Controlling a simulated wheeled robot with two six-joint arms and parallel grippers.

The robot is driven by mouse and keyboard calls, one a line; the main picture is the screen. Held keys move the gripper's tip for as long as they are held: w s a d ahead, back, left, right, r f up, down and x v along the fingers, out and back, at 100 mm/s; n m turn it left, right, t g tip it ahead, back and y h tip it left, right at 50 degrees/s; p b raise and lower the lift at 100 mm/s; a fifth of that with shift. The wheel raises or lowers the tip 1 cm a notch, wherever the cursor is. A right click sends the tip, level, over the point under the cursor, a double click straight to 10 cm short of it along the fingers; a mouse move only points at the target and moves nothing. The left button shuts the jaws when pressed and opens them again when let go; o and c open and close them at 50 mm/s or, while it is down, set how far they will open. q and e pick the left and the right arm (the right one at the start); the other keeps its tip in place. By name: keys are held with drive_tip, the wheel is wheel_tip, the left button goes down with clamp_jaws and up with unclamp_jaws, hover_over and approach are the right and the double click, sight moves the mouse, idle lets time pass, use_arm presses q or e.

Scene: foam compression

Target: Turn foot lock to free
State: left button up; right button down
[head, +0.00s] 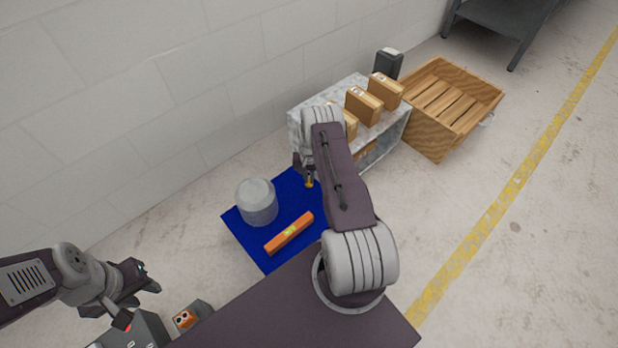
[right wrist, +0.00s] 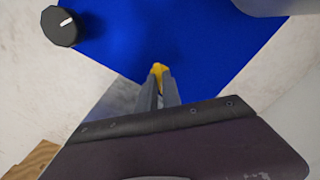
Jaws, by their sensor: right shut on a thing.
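A black round knob (right wrist: 62,26) with a white pointer line sits at the upper left of the right wrist view, by the edge of the blue mat (right wrist: 185,40). I cannot make out the knob in the head view. My right gripper (right wrist: 158,84) is shut on a small yellow piece (right wrist: 158,70), above the mat and apart from the knob. The yellow piece also shows in the head view (head: 309,183). My left gripper (head: 143,302) is open and empty at the lower left.
On the blue mat (head: 238,232) are a pale grey cylinder (head: 257,202) and an orange level (head: 288,234). A grey shelf (head: 296,122) with cardboard boxes (head: 363,106) and a wooden crate (head: 432,135) stand behind. A small orange device (head: 185,319) is near the left gripper.

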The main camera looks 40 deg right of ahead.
sight(309, 181)
drive_tip(key=n, duration=0.4)
drive_tip(key=shift+n, duration=0.3)
drive_tip(key=n, duration=0.4)
drive_tip(key=shift+n, duration=0.3)
drive_tip(key=c, duration=1.5)
unclamp_jaws()
wheel_tip(309, 181, up, 9)
drive_tip(key=p, duration=0.5)
drive_tip(key=shift+p, duration=0.4)
